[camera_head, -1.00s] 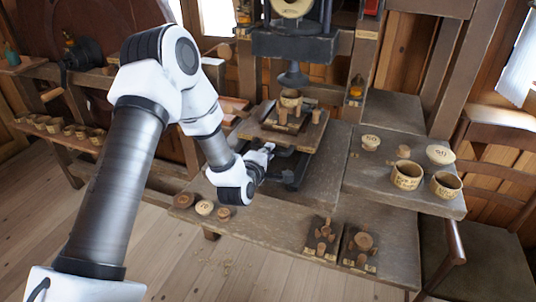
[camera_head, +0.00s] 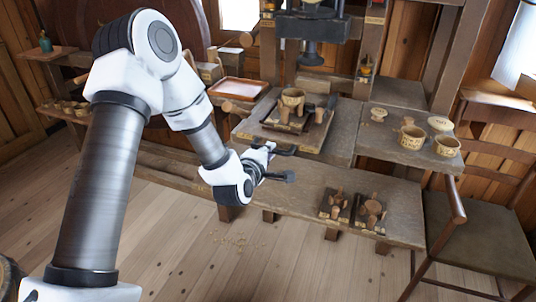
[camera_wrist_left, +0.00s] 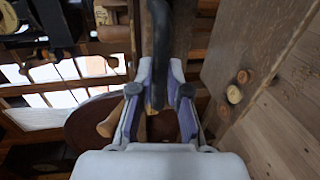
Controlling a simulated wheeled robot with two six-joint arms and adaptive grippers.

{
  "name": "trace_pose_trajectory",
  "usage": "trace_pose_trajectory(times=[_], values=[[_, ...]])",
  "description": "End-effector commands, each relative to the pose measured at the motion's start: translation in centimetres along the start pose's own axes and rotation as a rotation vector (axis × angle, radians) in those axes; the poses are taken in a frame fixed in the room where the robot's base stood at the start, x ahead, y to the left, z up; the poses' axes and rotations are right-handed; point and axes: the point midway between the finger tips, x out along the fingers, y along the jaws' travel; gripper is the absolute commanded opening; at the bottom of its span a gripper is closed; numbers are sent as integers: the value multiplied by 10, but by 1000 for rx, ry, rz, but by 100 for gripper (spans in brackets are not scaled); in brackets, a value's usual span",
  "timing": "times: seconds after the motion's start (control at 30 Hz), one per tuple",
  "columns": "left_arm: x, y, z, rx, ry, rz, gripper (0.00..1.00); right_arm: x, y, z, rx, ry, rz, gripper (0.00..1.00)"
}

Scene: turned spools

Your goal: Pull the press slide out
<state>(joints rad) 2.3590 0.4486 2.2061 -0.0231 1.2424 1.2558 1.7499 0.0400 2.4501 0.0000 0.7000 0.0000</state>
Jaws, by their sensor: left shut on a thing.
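The press slide (camera_head: 258,134) is a wooden board on the bench below the press. A pale cup (camera_head: 293,99) and several brown turned pieces stand on it. The press's dark plunger (camera_head: 312,57) hangs above and behind the cup, and the slide sticks out toward the front. My left gripper (camera_head: 274,162) is at the slide's front left, shut on a dark bar that seems to be its handle. In the left wrist view a dark bar (camera_wrist_left: 160,45) runs between the fingers; the grip itself is partly hidden. My right gripper is not in view.
Two dark stands with turned pieces (camera_head: 336,204) (camera_head: 371,211) sit at the bench's front. Cups (camera_head: 411,138) (camera_head: 447,147) stand on the right. A chair (camera_head: 480,235) is at the right. An orange-rimmed tray (camera_head: 238,90) lies at the left.

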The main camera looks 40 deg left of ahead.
Motion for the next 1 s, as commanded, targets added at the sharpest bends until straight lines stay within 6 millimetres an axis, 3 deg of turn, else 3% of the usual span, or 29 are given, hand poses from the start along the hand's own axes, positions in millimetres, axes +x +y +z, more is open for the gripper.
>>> trace_pose_trajectory(times=[0.37, 0.4, 0.43, 0.77, 1.0], values=[[0, 0, 0, 0, 0, -2, 0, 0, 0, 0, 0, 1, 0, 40], [0, 0, 0, 0, 0, -2, 19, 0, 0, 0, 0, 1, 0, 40], [0, 0, 0, 0, 0, -1, 27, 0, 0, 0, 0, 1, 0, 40], [-2, 0, 0, -1, 0, 0, 27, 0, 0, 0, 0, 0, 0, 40], [-42, -1, 0, -3, -1, -3, 27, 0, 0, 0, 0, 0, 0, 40]])
